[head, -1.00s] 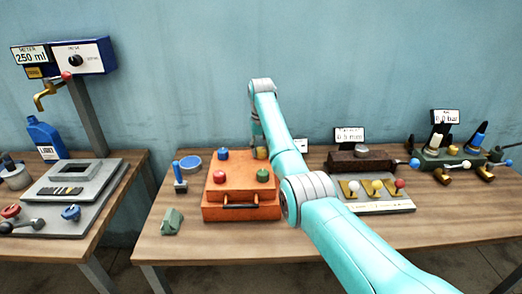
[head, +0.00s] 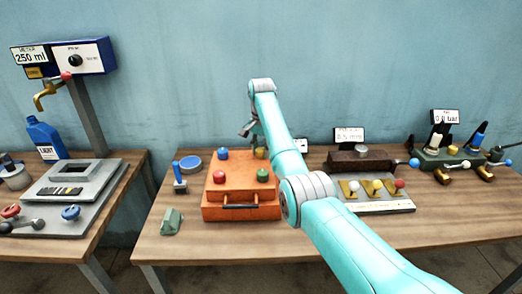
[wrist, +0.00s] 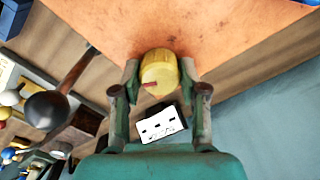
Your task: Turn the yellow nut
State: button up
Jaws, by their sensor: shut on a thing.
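The yellow nut (wrist: 159,72) is a ridged round knob with a red mark on its side, seen close up in the wrist view. In the head view the nut (head: 261,153) is at the far right corner of the orange box (head: 241,212), partly beside my arm. My gripper (wrist: 160,78) is shut on the nut, with one finger on each side of it. In the head view my gripper (head: 250,131) is partly hidden by my arm, and its hand looks tilted to the left.
Blue (head: 224,154), red (head: 219,176) and green (head: 263,175) nuts also sit on the box. A white label card (wrist: 161,126) stands behind it. Bare table lies in front.

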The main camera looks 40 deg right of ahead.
jog(key=shift+m, duration=0.5)
jog(key=o, duration=1.1)
jog(key=shift+o, duration=0.2)
